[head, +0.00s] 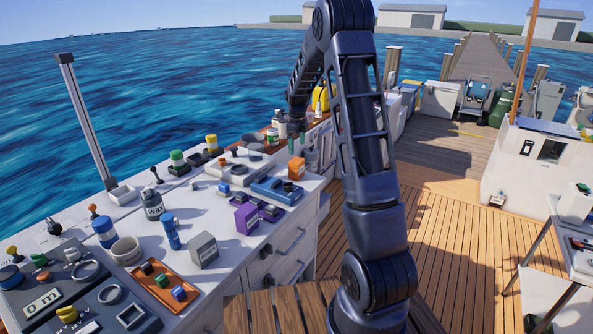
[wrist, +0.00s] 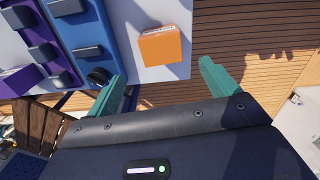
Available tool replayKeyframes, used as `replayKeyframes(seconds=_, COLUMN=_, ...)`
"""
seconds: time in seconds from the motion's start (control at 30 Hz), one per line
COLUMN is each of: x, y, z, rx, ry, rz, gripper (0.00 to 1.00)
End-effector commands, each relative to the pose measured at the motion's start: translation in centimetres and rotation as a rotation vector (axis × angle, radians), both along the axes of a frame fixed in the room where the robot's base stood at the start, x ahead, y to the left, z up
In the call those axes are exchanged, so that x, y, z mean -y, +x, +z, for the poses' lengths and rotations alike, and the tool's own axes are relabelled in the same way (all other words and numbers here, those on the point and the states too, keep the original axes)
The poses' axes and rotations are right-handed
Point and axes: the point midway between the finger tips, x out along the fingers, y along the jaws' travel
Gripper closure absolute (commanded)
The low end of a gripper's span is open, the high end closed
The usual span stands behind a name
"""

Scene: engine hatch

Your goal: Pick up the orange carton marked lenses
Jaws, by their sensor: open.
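The orange carton (head: 296,168) stands on the white counter near its right edge, beside a blue tray, in the head view. In the wrist view the orange carton (wrist: 166,47) shows ahead of the fingers and roughly between them, with a pale label strip along its upper edge that is too small to read. My gripper (wrist: 160,80) is open, with its two green fingers apart and nothing between them. In the head view my gripper (head: 296,135) points down above the counter, near the carton. The carton and the fingers appear apart.
A blue tray (head: 277,190) with small parts lies close to the carton. A purple box (head: 246,217) and a grey box (head: 204,249) stand nearer on the counter. An orange tray (head: 165,286) holds several small parts. Drawers with handles (head: 291,242) face the wooden deck.

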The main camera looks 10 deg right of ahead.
Motion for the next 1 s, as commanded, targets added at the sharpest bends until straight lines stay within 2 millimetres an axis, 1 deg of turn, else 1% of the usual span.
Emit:
replayKeyframes(seconds=0.1, x=-0.1, y=0.5, z=-0.8, rx=-0.006, ry=-0.001, rz=-0.032, gripper=0.13)
replayKeyframes(seconds=0.27, x=-0.1, y=0.6, z=-1.9, rx=-0.008, ry=-0.001, rz=-0.038, gripper=0.13)
replayKeyframes(seconds=0.53, x=0.0, y=0.5, z=-5.6, rx=-0.008, ry=-0.002, rz=-0.036, gripper=0.13)
replayKeyframes(seconds=0.6, x=-0.1, y=0.5, z=-6.2, rx=-0.008, ry=-0.002, rz=-0.035, gripper=0.13)
replayKeyframes(seconds=0.77, x=0.0, y=0.5, z=-7.0, rx=-0.006, ry=-0.001, rz=-0.036, gripper=0.13)
replayKeyframes(seconds=0.87, x=0.0, y=0.5, z=-8.0, rx=-0.008, ry=-0.001, rz=-0.037, gripper=0.13)
replayKeyframes(seconds=1.0, x=0.0, y=0.4, z=-10.0, rx=-0.009, ry=-0.002, rz=-0.035, gripper=0.13)
